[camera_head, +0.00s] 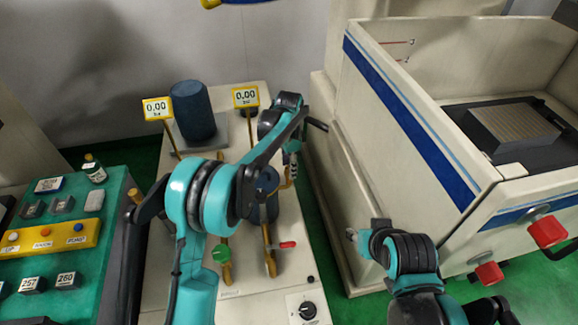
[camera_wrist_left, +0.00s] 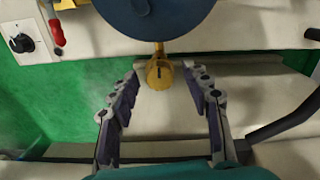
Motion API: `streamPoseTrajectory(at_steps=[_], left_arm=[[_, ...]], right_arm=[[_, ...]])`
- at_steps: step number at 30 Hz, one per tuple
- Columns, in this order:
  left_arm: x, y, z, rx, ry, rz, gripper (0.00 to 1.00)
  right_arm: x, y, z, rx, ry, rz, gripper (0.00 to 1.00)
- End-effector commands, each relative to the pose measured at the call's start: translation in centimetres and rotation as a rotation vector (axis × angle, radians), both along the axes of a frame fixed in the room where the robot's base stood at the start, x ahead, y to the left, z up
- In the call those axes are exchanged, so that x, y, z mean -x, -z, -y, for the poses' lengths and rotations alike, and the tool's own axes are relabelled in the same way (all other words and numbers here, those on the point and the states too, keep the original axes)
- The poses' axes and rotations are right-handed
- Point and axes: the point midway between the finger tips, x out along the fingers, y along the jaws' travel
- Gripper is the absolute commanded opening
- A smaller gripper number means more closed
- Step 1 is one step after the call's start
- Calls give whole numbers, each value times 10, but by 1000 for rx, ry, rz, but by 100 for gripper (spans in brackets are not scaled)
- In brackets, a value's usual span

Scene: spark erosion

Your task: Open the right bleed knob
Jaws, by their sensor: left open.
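The right bleed knob (camera_wrist_left: 158,73) is a small brass knob on a short stem under a round dark blue filter vessel (camera_wrist_left: 155,14). In the left wrist view it lies between and beyond the fingertips of my open left gripper (camera_wrist_left: 166,82), with gaps on both sides. In the head view my left gripper (camera_head: 292,158) is small, beside the right-hand vessel, which my forearm partly hides. A brass part (camera_head: 288,184) shows just below it. My right arm is at the lower right, with grey parts at its end (camera_head: 364,231); its jaw state is unclear.
Two yellow gauge signs (camera_head: 157,108) reading 0.00 stand by the left blue vessel (camera_head: 193,112). A green valve handle (camera_head: 222,254), red lever (camera_head: 287,245) and rotary switch (camera_head: 307,310) are nearer. The cream machine (camera_head: 365,150) stands close on the right. A black bar handle (camera_wrist_left: 288,120) is right of the gripper.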

Motion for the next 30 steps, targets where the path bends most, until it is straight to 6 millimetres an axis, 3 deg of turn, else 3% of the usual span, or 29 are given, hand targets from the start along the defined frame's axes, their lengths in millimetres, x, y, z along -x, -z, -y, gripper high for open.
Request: streamPoseTrajectory(at_steps=[1,6,19,30], left_arm=[[0,0,0,0,0,0,45],[0,0,0,0,0,0,0],[0,-1,0,0,-53,0,0],[0,-1,0,0,-326,0,0]], right_arm=[[0,0,0,0,0,0,40],[0,0,0,0,0,0,40],[0,-2,0,0,0,0,40],[0,-10,0,0,0,0,40]])
